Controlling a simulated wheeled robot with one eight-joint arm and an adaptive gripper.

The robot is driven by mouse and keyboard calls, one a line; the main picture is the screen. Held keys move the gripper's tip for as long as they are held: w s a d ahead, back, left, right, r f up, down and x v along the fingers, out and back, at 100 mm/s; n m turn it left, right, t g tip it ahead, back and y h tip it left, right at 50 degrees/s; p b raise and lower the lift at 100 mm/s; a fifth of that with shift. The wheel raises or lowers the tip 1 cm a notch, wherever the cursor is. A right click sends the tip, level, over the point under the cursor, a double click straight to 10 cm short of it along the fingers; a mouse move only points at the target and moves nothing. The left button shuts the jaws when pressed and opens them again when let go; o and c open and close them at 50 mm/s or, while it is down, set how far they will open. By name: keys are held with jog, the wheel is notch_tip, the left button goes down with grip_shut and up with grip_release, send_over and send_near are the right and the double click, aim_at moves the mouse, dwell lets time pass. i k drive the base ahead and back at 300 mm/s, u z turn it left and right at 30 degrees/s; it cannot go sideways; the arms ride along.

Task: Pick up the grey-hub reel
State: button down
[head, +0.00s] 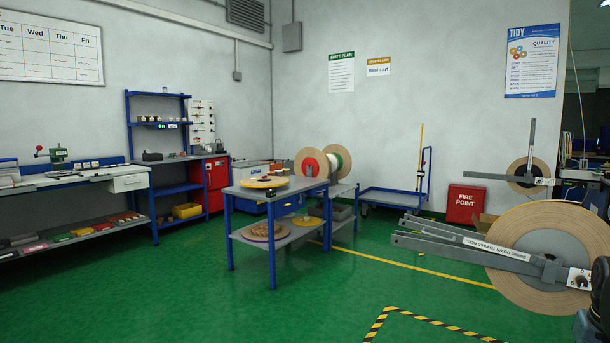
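A large reel with tan flanges and a round grey centre (552,243) stands upright on the payoff at the right. A grey arm labelled "swing down to free reel" (480,244) reaches across its front, hiding part of it. A smaller upright reel (520,187) with a grey arm across it stands behind. Two more upright reels, one with a red hub (311,166) and one with a green hub (340,158), stand on the far part of the table. Which reel is meant by grey-hub is not certain. My gripper cannot be made out; a dark shape cuts the lower right edge.
A grey table with blue legs (235,189) stands mid-room, with flat reels on its top and lower shelf. A workbench (80,181) lines the left wall. A blue trolley (385,197) and red box (464,204) stand behind. The green floor in front is clear, with striped tape (410,316).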

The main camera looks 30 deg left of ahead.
aim_at(571, 231)
jog(key=z, duration=1.1)
jog(key=k, duration=0.7)
jog(key=u, duration=0.6)
jog(key=i, duration=0.95)
jog(key=z, duration=0.05)
